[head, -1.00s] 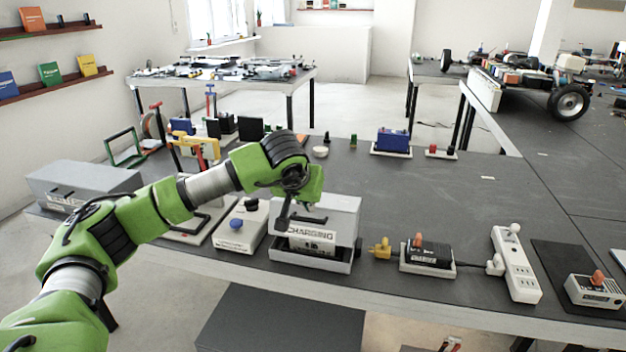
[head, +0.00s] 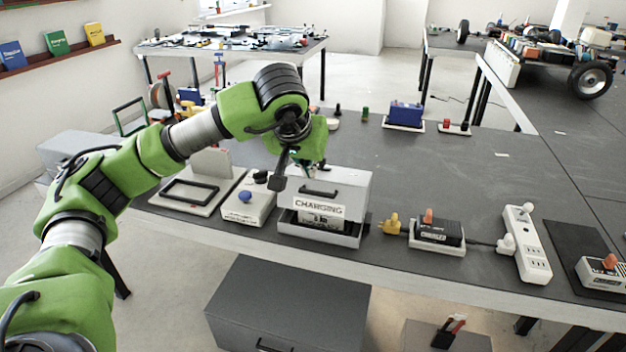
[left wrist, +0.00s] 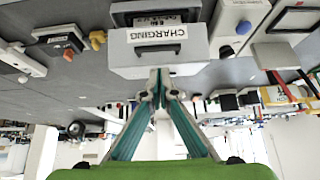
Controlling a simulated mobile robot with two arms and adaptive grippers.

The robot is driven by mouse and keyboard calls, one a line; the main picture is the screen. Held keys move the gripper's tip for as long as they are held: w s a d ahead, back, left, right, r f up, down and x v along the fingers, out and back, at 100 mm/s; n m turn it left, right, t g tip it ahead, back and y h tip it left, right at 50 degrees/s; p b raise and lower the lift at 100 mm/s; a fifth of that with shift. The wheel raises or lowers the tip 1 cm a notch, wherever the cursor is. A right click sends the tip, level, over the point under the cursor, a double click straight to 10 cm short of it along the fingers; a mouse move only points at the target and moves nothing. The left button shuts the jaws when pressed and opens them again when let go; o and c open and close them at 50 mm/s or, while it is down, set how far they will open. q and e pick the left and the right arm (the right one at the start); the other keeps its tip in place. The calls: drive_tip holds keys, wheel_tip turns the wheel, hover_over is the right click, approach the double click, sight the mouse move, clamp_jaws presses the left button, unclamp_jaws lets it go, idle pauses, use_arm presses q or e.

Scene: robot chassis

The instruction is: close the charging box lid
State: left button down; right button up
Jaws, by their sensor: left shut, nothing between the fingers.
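The grey charging box (head: 352,238) stands near the table's front edge in the head view. Its lid (head: 345,190), with a dark handle and a CHARGING label, is tilted partly down. A gap shows between the lid's front and the base, with contents visible inside. My left gripper (head: 278,182) is shut and empty, at the lid's upper left side; contact cannot be told. In the left wrist view the lid (left wrist: 190,55) appears upside down, and the gripper (left wrist: 158,78) tips sit close to its edge beyond the handle. My right gripper is not in view.
A box with a blue knob (head: 245,196) stands close left of the charging box. A yellow plug (head: 391,224), a black charger (head: 440,232) and a white power strip (head: 526,245) lie to the right. The table behind, to the right, is largely clear.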

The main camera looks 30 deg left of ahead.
use_arm(q)
drive_tip(key=w+a+r+g+p, duration=0.1)
drive_tip(key=w+r+g, duration=0.1)
drive_tip(key=w+r, duration=0.2)
drive_tip(key=p, duration=0.2)
approach(317, 180)
drive_tip(key=shift+h, duration=0.3)
drive_tip(key=w+f, duration=0.2)
drive_tip(key=f, duration=0.1)
drive_tip(key=w+f, duration=0.1)
drive_tip(key=w, duration=0.1)
drive_tip(key=shift+a+f, duration=0.25)
drive_tip(key=shift+a, duration=0.05)
drive_tip(key=shift+s+d+f+p, duration=0.15)
drive_tip(key=shift+s+f, duration=0.25)
drive_tip(key=shift+s, duration=0.2)
drive_tip(key=shift+s+d+f+p, duration=0.15)
drive_tip(key=shift+s+f, duration=0.25)
drive_tip(key=shift+s, duration=0.2)
drive_tip(key=shift+s+d+f, duration=0.1)
drive_tip(key=shift+s+f, duration=0.2)
